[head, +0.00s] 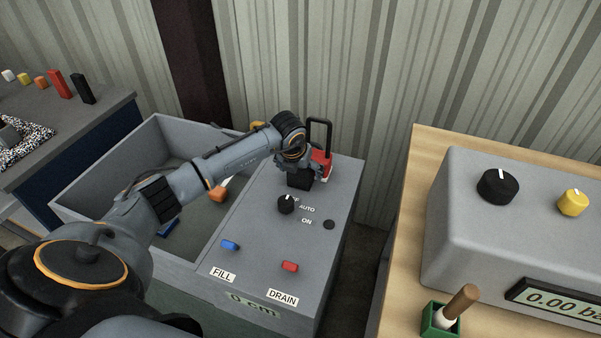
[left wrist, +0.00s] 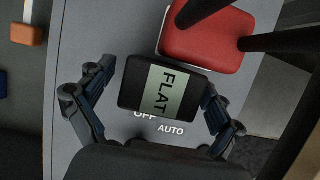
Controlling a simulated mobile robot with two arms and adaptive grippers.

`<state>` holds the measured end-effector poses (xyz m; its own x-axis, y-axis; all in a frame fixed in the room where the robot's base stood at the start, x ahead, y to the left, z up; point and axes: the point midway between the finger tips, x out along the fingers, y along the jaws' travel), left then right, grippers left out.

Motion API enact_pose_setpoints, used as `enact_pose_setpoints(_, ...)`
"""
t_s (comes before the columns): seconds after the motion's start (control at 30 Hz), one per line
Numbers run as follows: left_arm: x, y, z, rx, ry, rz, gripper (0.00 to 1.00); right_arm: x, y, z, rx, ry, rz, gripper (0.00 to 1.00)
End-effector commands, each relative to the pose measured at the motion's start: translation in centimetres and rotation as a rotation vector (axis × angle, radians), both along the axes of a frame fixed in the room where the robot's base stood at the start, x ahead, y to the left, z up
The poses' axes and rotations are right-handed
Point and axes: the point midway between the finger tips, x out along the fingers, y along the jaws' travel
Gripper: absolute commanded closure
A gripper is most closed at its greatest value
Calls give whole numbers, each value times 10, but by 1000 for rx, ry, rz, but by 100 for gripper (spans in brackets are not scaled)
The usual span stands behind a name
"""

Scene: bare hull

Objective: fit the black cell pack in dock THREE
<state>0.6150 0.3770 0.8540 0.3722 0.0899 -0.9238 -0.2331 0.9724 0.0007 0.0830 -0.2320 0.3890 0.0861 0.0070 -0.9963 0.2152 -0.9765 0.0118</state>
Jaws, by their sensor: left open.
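A black block (left wrist: 133,82) with a pale panel reading FLAT lies between my left gripper's fingers (left wrist: 158,80) in the left wrist view. The fingers are open, one on each side of it; I cannot tell whether they touch it. In the head view the left gripper (head: 296,164) is just above this black block (head: 301,181), on the grey control top. The block adjoins a red body (head: 321,161) with a black handle. Another slim black block (head: 83,88) stands on the far left counter. I cannot tell which is the cell pack. No dock marked THREE is readable. My right gripper is out of view.
The grey control top has a black knob (head: 286,204), a blue FILL switch (head: 230,245) and a red DRAIN switch (head: 289,266). An open grey tank (head: 88,184) adjoins it, with an orange object (head: 218,194) inside. A wooden bench (head: 408,215) carries a grey gauge box (head: 460,235).

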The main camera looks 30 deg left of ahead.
Motion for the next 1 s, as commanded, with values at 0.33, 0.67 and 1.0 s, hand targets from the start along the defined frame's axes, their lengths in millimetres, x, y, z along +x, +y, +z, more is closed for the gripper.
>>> enact_pose_setpoints(0.33, 0, 0, 0, 0, 1, 0, 61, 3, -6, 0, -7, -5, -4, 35)
enact_pose_setpoints(0.67, 0, 0, 2, -1, -1, 1, 88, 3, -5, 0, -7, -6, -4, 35)
enact_pose_setpoints(1.0, 1, 0, 29, 0, -7, 1, 89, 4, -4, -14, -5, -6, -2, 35)
